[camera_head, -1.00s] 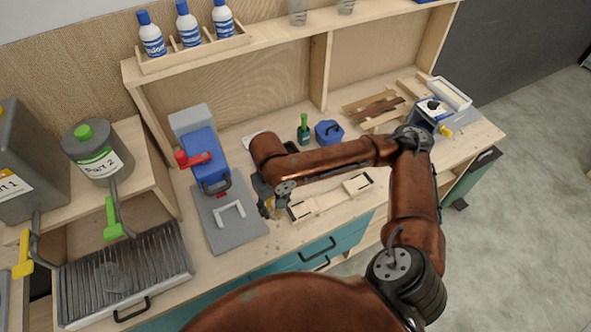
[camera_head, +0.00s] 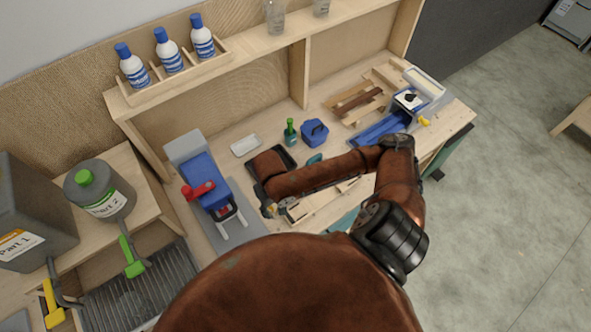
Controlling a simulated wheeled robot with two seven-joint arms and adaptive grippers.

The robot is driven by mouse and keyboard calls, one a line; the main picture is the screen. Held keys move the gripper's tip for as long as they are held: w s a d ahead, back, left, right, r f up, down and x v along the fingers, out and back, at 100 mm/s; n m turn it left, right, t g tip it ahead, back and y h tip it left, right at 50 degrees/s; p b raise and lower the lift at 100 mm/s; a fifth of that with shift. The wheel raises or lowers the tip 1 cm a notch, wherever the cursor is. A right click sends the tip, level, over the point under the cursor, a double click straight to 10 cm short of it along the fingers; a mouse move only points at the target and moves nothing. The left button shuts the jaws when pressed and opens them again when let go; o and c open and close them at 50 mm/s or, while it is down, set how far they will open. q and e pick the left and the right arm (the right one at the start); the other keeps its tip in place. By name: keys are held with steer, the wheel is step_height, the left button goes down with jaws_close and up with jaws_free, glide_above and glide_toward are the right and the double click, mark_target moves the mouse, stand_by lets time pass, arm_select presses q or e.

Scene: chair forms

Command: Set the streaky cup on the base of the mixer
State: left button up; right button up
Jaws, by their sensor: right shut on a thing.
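The mixer (camera_head: 204,178) stands left of centre, blue with a red lever (camera_head: 197,190). Its flat grey base (camera_head: 215,232) carries a white U-shaped bracket (camera_head: 232,222); my own body hides the front of the base. My right gripper (camera_head: 268,209) is low, just right of the base and bracket. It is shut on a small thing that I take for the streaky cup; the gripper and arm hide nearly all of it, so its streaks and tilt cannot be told. My left gripper is not in view.
A green bottle (camera_head: 290,132), blue container (camera_head: 314,133) and white tray (camera_head: 245,145) stand behind my right arm. Wood strips (camera_head: 357,101) and a blue machine (camera_head: 408,101) are farther right. Clear cups (camera_head: 275,16) and bottles (camera_head: 168,50) stand on the shelf.

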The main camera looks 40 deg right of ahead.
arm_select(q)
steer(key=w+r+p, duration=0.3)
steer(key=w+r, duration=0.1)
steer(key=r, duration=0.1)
arm_select(e)
steer(key=s+r, duration=0.2)
steer(key=s, duration=0.2)
steer(key=w+d+f+b, duration=0.8)
steer(key=w+f, duration=0.1)
steer(key=shift+w+d+f, duration=0.15)
steer(key=shift+d+f, duration=0.1)
steer(key=shift+d, duration=0.05)
steer(key=shift+w+d+f, duration=0.1)
steer(key=shift+w+f, duration=0.15)
steer(key=shift+f, duration=0.05)
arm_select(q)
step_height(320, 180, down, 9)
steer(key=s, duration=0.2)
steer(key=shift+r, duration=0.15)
arm_select(e)
steer(key=shift+w+d+f, duration=0.1)
steer(key=shift+d+f, duration=0.05)
steer(key=shift+f, duration=1.6)
steer(key=o, duration=0.9)
steer(key=shift+f, duration=0.1)
